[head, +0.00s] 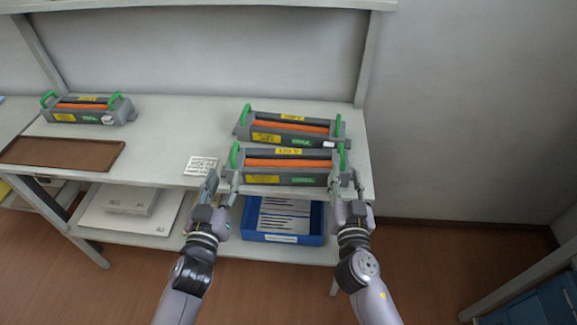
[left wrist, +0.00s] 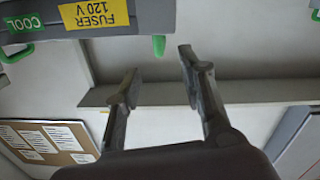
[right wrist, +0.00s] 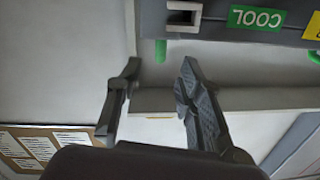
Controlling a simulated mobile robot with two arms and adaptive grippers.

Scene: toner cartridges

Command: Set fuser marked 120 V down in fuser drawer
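The front fuser (head: 285,180) is a grey unit with an orange roller, green end handles and yellow labels. It lies near the table's front edge. Its yellow label reads "FUSER 120 V" in the left wrist view (left wrist: 97,16). My left gripper (head: 222,188) is at its left end, open. In the left wrist view a green handle tip shows just beyond the parted fingers (left wrist: 158,62). My right gripper (head: 347,186) is at its right end, also open. A green tip shows beyond its fingers (right wrist: 158,72). I cannot identify a fuser drawer in these views.
A similar fuser (head: 290,128) lies close behind. Another fuser (head: 88,109) stands at the far left, near a brown mat or tray (head: 62,153). A printed card (head: 201,166) lies left of the front fuser. A blue bin (head: 283,239) sits on the lower shelf. The table middle is clear.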

